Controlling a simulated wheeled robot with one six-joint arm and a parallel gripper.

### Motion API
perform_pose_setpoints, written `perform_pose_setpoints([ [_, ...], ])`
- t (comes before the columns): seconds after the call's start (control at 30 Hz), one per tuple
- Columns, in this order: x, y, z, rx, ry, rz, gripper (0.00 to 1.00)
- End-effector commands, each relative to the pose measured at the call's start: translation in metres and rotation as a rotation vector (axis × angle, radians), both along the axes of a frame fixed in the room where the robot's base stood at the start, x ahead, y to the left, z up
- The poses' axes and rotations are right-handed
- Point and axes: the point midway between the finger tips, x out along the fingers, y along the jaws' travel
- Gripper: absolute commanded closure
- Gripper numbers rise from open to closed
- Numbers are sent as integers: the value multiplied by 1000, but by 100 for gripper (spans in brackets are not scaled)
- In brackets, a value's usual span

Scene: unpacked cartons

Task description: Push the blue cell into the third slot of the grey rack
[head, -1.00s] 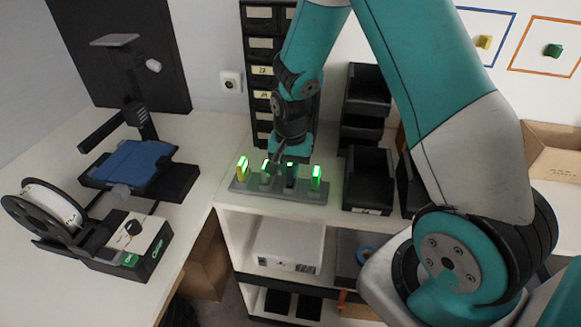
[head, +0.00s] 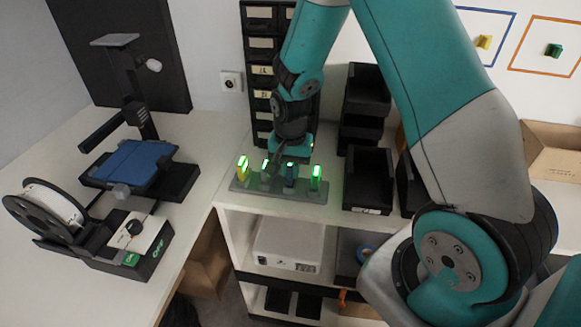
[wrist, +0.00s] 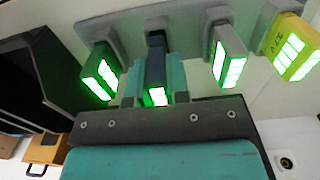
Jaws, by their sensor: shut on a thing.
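The grey rack (head: 262,188) stands on the white top with a row of cells in it. The blue cell (head: 290,175) is at its third place from the left. In the wrist view the blue cell (wrist: 156,65) sits between my gripper's (wrist: 154,84) teal fingers, its far end at a rack slot and its lit green face towards me. I cannot tell how deep it sits. My gripper (head: 291,162) is shut on it, above the rack. A yellow cell (head: 242,169) and a grey cell (head: 265,171) stand to the left, a green cell (head: 316,178) to the right.
Black bins (head: 367,180) stand close right of the rack, and a drawer cabinet (head: 262,75) rises behind it. A printer with a blue bed (head: 130,162) stands on the left table. The neighbouring cells are close to my fingers.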

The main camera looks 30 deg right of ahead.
Motion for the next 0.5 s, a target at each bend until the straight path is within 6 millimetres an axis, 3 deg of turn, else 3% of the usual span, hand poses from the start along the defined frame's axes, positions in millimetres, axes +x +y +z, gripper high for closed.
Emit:
perform_pose_setpoints([
  [0.5, 0, 0, -4, 0, 0, 0, 100],
])
